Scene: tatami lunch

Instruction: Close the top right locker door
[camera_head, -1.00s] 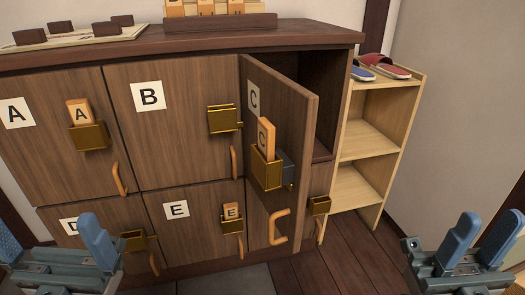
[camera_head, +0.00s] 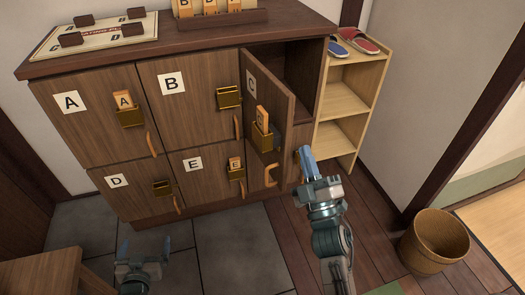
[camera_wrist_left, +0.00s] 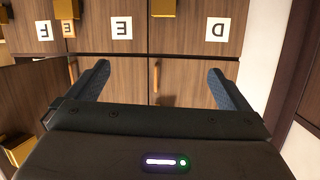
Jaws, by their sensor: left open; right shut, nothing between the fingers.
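The top right locker door (camera_head: 277,103), marked C, stands open in the head view, swung out toward me.
Doors A (camera_head: 90,120), B (camera_head: 190,105), D (camera_head: 133,190) and E (camera_head: 212,170) are shut. A pale shoe shelf (camera_head: 350,100) with slippers stands right of the lockers. A wicker bin (camera_head: 433,240) is at right. A wooden surface (camera_head: 40,275) is at lower left.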

